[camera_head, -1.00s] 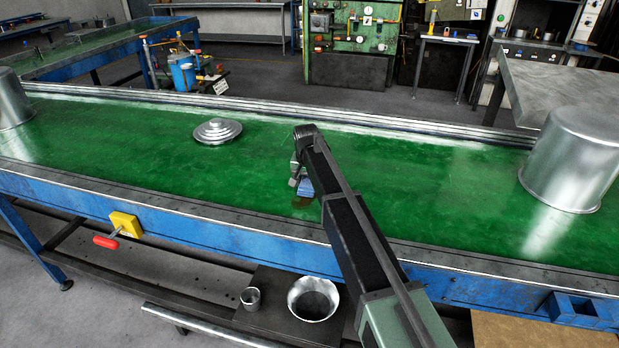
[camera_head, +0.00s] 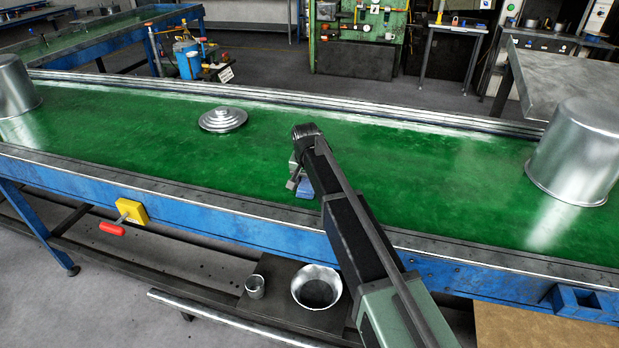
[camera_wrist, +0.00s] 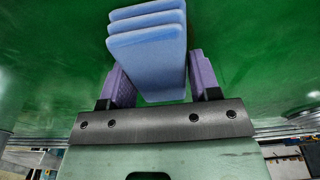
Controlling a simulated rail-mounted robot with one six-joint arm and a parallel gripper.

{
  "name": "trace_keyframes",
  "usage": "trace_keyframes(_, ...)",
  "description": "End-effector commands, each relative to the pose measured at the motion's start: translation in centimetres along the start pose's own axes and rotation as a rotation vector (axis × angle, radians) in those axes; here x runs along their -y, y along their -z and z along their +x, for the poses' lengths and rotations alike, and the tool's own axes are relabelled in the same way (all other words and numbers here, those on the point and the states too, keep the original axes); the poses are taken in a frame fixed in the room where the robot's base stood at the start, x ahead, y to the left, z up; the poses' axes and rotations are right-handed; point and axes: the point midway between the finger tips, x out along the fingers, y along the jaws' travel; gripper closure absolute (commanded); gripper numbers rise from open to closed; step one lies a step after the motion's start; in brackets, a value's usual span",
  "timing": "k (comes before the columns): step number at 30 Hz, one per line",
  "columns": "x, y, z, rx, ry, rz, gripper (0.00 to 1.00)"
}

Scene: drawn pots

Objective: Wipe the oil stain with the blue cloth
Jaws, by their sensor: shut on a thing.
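The blue cloth (camera_head: 306,190) is a folded light-blue pad at the near side of the green conveyor surface (camera_head: 420,190). My gripper (camera_head: 296,180) is shut on it. In the wrist view the cloth (camera_wrist: 148,45) sits between the two purple fingers of my gripper (camera_wrist: 160,82), its folded layers showing. The cloth appears at or very near the green surface; contact is not clear. I see no brown oil stain now; the cloth and my arm hide part of the surface there.
A stepped metal lid (camera_head: 222,119) lies left of my gripper. A large metal pot (camera_head: 575,150) stands at the right, another (camera_head: 14,86) at the far left. A yellow box with a red handle (camera_head: 131,210) is on the blue front edge. Green surface around the cloth is clear.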

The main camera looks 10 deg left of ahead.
Motion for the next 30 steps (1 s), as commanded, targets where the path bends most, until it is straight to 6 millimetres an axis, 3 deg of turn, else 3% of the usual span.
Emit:
trace_keyframes(6, 0.0, -2.5, -0.5, 0.001, 0.000, 0.000, 0.62)
trace_keyframes(14, 0.1, -3.1, -0.6, 0.001, 0.000, -0.001, 0.62)
trace_keyframes(22, 0.2, -6.0, -0.7, 0.001, 0.000, 0.000, 0.62)
trace_keyframes(30, -0.3, -6.2, -0.8, 0.002, 0.000, 0.001, 0.62)
